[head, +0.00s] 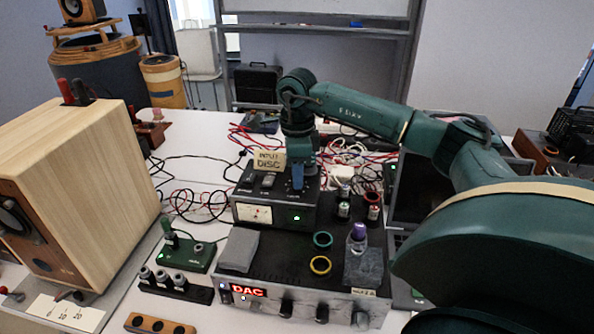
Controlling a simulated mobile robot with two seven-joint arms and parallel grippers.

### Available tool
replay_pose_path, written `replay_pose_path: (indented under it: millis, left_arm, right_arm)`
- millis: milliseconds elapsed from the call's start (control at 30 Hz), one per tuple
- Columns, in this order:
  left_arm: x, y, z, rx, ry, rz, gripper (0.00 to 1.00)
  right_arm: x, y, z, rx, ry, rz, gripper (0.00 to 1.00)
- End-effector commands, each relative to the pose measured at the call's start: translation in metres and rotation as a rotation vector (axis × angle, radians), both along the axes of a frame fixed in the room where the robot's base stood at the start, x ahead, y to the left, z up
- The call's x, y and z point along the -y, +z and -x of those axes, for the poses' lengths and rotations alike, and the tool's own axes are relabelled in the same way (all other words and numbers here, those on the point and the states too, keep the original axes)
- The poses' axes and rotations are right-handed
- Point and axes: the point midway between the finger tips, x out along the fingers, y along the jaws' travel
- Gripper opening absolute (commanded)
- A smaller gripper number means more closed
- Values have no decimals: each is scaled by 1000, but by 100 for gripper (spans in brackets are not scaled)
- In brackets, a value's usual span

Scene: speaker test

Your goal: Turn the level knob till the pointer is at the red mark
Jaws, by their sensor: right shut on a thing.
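My right gripper (298,182) points down onto the top of a black metering box (318,207) in the middle of the table. It is shut on what seems to be the level knob, which the fingers hide. A small pale meter (255,213) is on the box's front, with a green light to its right. The meter's pointer and red mark are too small to read. My left gripper is not in view.
A card reading "INPUT: DISC" (269,160) stands beside the gripper. A DAC unit (270,304) carrying rings and a purple-capped bottle (358,232) is in front. A wooden speaker (75,185) stands left. Red and black cables lie behind. My right arm covers the right side.

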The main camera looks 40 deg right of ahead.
Motion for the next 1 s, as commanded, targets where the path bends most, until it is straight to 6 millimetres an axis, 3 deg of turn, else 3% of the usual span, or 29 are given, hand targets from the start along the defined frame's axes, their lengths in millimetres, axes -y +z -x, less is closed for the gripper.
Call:
replay_pose_path:
  millis: [733,767,1000]
  left_arm:
    - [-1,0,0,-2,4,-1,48]
    - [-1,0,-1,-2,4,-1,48]
    - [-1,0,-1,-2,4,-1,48]
  right_arm:
    - [1,1,0,2,-94,3,2]
    - [1,1,0,2,-94,3,25]
    - [1,1,0,1,-93,2,45]
